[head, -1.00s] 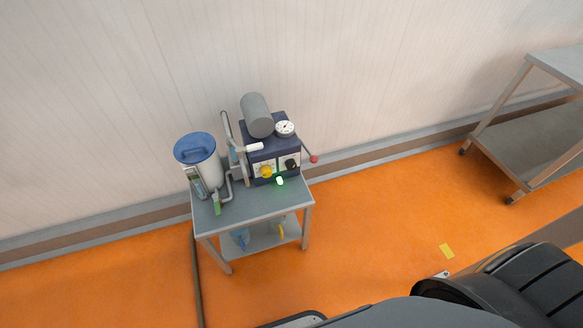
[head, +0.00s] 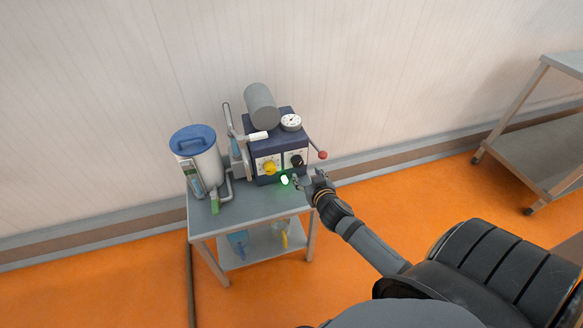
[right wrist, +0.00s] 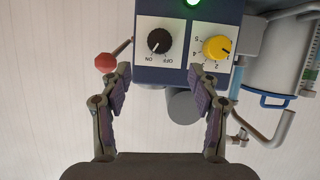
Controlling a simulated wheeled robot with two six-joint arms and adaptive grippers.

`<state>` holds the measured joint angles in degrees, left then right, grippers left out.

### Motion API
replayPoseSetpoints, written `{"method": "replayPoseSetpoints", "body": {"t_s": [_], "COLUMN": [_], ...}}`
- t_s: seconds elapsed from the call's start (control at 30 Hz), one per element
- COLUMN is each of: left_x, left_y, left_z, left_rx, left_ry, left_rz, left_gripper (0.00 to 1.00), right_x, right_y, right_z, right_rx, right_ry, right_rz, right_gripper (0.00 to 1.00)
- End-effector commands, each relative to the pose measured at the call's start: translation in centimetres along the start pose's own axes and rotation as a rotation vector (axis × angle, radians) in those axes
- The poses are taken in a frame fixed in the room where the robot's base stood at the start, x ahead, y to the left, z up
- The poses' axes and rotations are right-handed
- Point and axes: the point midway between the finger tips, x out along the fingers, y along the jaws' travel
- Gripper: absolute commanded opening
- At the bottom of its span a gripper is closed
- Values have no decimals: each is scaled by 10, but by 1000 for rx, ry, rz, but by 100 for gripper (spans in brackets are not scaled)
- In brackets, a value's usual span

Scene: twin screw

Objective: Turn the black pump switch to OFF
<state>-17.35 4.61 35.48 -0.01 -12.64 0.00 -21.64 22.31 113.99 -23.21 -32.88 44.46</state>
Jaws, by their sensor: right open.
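The black pump switch (head: 297,160) is a round knob on a white plate, on the front of the blue pump unit (head: 286,120). In the right wrist view, which is upside down, the black switch (right wrist: 159,41) shows its ON and OFF labels, and its white mark appears to point toward ON. My right gripper (head: 308,176) is in front of the unit, just right of and below the switch. In the wrist view its fingers (right wrist: 160,85) are spread and empty, apart from the switch. My left gripper is not in view.
A yellow numbered knob (right wrist: 215,47) sits beside the switch. A red-tipped lever (head: 322,155) sticks out at the unit's right. A green lamp (head: 284,180) is lit. A blue-lidded container (head: 195,150) stands left on the grey cart (head: 250,205). Another cart (head: 545,135) stands far right.

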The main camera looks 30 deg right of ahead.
Motion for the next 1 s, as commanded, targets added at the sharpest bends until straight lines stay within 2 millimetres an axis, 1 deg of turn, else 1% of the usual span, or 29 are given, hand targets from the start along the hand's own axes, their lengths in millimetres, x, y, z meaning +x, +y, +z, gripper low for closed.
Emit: {"method": "replayPoseSetpoints", "body": {"t_s": [0.07, 0.13, 0.4, 0.53, 0.7, 0.93, 1.0], "left_x": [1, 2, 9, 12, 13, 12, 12], "left_y": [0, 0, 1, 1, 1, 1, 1], "left_z": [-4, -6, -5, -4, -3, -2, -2], "left_rx": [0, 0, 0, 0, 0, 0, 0], "left_ry": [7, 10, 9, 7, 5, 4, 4], "left_rz": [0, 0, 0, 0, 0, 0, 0], "left_gripper": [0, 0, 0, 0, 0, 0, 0], "right_x": [6, 17, 75, 94, 104, 104, 104], "right_y": [0, 0, 0, 0, 0, 0, 0], "right_z": [0, 0, 0, 1, 1, 1, 1], "right_rx": [2, 2, 3, 2, 0, 0, 0], "right_ry": [0, 1, 0, -1, -1, -1, -1], "right_rz": [0, 0, 0, -1, -2, -2, -2], "right_gripper": [62, 62, 62, 62, 62, 62, 52]}}
